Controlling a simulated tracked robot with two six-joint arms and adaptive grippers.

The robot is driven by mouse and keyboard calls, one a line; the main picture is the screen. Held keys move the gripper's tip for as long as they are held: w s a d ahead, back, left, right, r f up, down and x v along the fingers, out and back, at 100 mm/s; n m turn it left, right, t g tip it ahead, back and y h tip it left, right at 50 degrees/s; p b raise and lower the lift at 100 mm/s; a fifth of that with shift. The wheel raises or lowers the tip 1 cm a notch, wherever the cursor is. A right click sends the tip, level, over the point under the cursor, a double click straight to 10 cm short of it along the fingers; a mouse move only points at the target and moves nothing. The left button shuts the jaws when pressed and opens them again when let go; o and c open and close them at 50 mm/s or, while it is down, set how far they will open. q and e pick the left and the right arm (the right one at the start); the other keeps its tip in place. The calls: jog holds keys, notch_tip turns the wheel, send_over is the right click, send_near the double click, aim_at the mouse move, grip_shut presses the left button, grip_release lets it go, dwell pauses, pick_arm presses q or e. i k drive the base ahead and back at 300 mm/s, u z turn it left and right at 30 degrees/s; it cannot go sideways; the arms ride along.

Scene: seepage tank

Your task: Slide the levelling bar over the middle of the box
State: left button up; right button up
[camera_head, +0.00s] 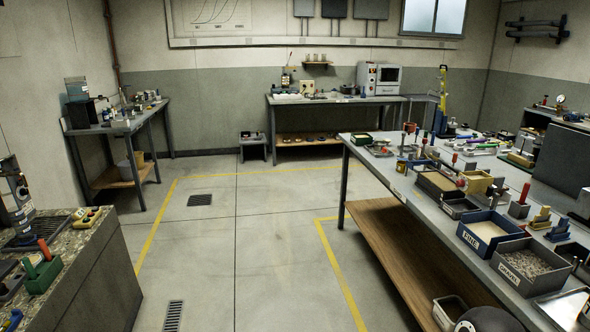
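I cannot pick out the levelling bar for certain among the small items on the long bench (405,190) at the right. Several boxes stand there, and I cannot tell which one is the task's box. A blue box labelled FINE (468,238) holds pale material. In front of it a grey box labelled GRAVEL (510,279) holds grey stones. Farther back is a shallow tray with brown fill (430,190).
Open concrete floor (250,240) with yellow lines and drain grates (200,200) lies between the benches. A stone-topped counter (80,255) is at the near left, with a side bench (145,120) beyond it. A back bench (335,99) stands along the wall.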

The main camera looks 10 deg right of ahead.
aim_at(411, 163)
jog(key=z, duration=0.1)
jog(key=i, duration=1.4)
jog(key=z, duration=0.35)
jog(key=i, duration=1.75)
jog(key=z, duration=0.25)
